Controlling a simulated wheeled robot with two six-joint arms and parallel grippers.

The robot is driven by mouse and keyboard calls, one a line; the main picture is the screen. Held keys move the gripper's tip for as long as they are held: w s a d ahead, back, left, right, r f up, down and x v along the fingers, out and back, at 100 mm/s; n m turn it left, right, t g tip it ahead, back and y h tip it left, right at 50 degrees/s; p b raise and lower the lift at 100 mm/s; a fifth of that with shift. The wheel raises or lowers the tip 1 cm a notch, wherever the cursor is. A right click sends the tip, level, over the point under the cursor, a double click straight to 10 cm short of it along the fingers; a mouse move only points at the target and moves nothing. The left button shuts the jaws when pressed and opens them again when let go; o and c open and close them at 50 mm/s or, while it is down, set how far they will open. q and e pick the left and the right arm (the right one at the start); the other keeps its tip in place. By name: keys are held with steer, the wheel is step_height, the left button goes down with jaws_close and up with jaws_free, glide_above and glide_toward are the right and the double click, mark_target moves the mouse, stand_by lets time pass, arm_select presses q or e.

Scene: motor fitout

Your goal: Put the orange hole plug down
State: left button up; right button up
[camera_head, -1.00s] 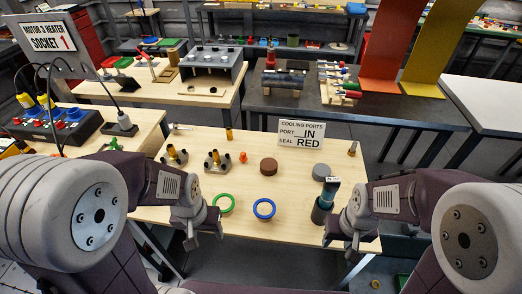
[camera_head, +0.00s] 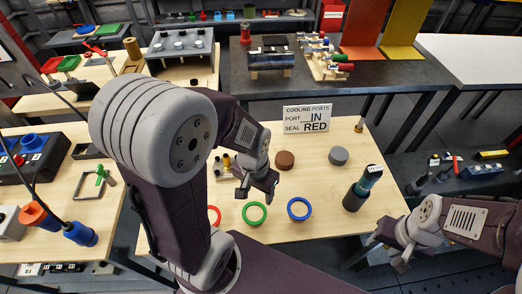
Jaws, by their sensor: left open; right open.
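I cannot make out the orange hole plug in the head view; my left arm and gripper cover part of the middle table (camera_head: 330,215). My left gripper (camera_head: 257,193) is open above this table, pointing down, near the brown disc (camera_head: 285,160) and the green ring (camera_head: 254,213). I see nothing between its fingers. My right gripper (camera_head: 393,258) is open and empty off the table's right front corner, right of the dark teal-topped cylinder (camera_head: 355,197).
A blue ring (camera_head: 299,208) and a partly hidden red ring (camera_head: 214,215) lie near the front edge. A grey disc (camera_head: 338,155) and a cooling ports sign (camera_head: 307,119) stand farther back. An orange connector (camera_head: 38,215) and blue connector (camera_head: 80,234) are on the left table.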

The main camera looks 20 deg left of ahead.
arm_select(q)
steer(key=w+a+r+m, duration=0.2)
steer(key=w, duration=0.5)
steer(key=w+a+r+m, duration=0.2)
steer(key=w+r+m, duration=0.1)
steer(key=w, duration=0.4)
steer(key=shift+n+g, duration=0.5)
steer(key=shift+n, duration=0.1)
steer(key=w+a+f, duration=0.1)
steer(key=a+f, duration=0.1)
steer(key=w+a+f, duration=0.1)
steer(key=w+a, duration=0.1)
steer(key=w+a+f, duration=0.2)
steer(key=shift+a+f, duration=0.3)
steer(key=shift+s+a+f, duration=0.1)
steer(key=f, duration=0.3)
steer(key=shift+s+d+f, duration=0.1)
steer(key=shift+s+d, duration=0.05)
steer(key=shift+d, duration=0.05)
steer(key=shift+a+f, duration=0.1)
steer(key=shift+f, duration=0.25)
steer(key=f, duration=0.4)
steer(key=shift+s, duration=0.3)
steer(key=shift+w+f, duration=0.1)
steer(key=shift+f, duration=0.4)
steer(key=shift+r, duration=0.1)
jaws_close()
